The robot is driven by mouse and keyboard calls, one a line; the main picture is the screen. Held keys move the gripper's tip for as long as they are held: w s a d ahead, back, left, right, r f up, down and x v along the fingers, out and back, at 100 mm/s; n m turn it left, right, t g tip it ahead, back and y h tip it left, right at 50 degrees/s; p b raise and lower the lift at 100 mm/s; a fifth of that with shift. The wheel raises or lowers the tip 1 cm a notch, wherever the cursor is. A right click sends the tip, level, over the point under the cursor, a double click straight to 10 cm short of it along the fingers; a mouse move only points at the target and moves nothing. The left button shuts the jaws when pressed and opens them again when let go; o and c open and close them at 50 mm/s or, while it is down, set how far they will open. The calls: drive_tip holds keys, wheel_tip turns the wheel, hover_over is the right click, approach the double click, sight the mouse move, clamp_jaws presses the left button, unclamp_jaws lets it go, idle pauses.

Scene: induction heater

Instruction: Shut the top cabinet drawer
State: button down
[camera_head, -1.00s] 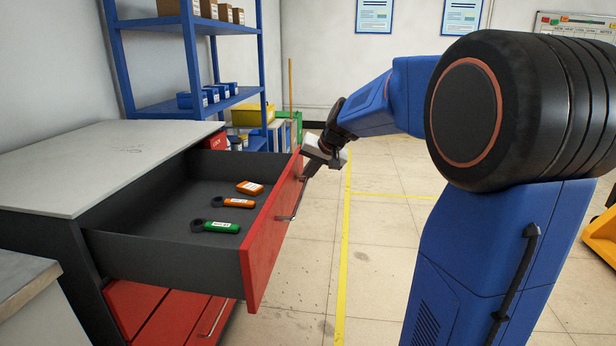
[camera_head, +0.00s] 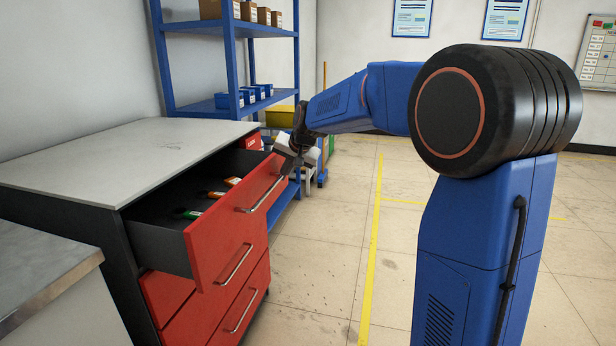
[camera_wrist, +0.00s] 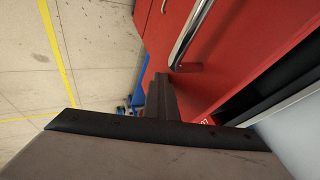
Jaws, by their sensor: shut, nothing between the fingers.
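The top cabinet drawer (camera_head: 222,238) has a red front with a metal bar handle (camera_head: 264,196). It stands partly open, with its dark inside and a few small green and orange items (camera_head: 216,195) showing. My gripper (camera_head: 287,168) is shut and empty at the far upper edge of the drawer front. In the wrist view the shut fingers (camera_wrist: 162,97) lie against or very close to the red front, near one end of the handle (camera_wrist: 190,35). I cannot tell the exact contact.
The cabinet (camera_head: 110,160) has a pale grey top and lower red drawers, which look shut. A grey worktop (camera_head: 40,270) is at the near left. A blue shelf rack (camera_head: 228,60) stands behind the cabinet. The floor to the right is clear, with yellow lines.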

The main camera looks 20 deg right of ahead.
drive_tip(key=w+a, duration=0.3)
drive_tip(key=a, duration=0.1)
drive_tip(key=w+a, duration=0.3)
drive_tip(key=a, duration=0.2)
drive_tip(key=w+a, duration=0.3)
drive_tip(key=a, duration=0.1)
drive_tip(key=shift+w+a, duration=0.2)
drive_tip(key=shift+w, duration=0.2)
drive_tip(key=shift+a, duration=0.1)
drive_tip(key=shift+w+r, duration=0.1)
drive_tip(key=shift+r, duration=0.05)
